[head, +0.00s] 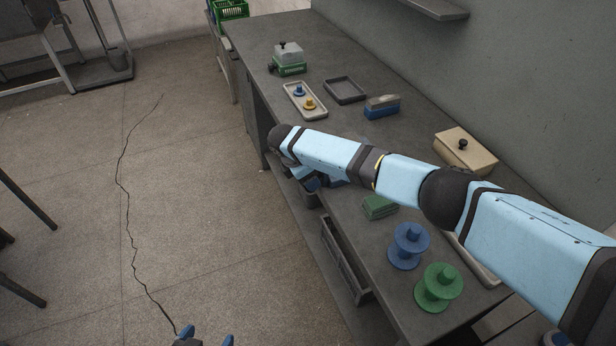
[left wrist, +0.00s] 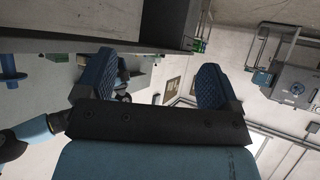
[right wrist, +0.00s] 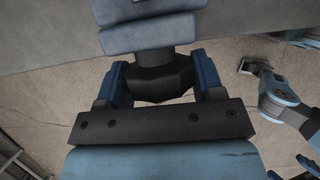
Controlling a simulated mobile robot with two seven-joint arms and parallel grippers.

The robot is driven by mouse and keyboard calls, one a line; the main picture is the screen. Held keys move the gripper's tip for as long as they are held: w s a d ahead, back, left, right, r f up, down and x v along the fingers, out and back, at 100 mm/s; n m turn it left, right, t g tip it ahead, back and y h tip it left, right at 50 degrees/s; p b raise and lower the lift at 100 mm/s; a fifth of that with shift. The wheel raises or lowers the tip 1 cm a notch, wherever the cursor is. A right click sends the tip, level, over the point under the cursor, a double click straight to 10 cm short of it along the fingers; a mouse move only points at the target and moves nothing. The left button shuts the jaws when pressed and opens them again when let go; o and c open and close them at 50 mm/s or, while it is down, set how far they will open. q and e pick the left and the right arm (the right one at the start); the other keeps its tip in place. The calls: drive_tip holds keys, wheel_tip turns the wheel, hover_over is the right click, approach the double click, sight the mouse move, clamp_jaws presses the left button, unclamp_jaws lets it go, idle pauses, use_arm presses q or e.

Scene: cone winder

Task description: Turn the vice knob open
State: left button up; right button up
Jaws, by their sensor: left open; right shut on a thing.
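The blue-grey vice (right wrist: 150,35) shows at the top of the right wrist view, with its dark knob (right wrist: 160,86) below it. My right gripper (right wrist: 158,74) is shut on the knob, one blue finger on each side. In the head view my right arm reaches across the bench and hides most of the vice and the knob. My left gripper (head: 206,341) is at the bottom edge of the head view, over the floor. It is open and empty, and its spread fingers also show in the left wrist view (left wrist: 152,84).
The grey bench (head: 262,48) carries a tray with small spools (head: 290,98), a dark tray (head: 344,90), a beige box (head: 465,151), a blue spool (head: 409,246) and a green spool (head: 438,288). An open drawer (head: 345,262) juts from its front.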

drive_tip(key=g+b, duration=0.1)
drive_tip(key=b, duration=0.1)
drive_tip(key=g+b, duration=0.1)
drive_tip(key=b, duration=0.1)
drive_tip(key=shift+f+n+g+h, duration=0.3)
drive_tip(key=shift+f+g+h, duration=0.05)
drive_tip(key=shift+g+h, duration=0.05)
drive_tip(key=shift+r+b, duration=0.15)
drive_tip(key=shift+b, duration=0.4)
drive_tip(key=shift+g, duration=0.3)
drive_tip(key=shift+r, duration=0.25)
drive_tip(key=o, duration=0.9)
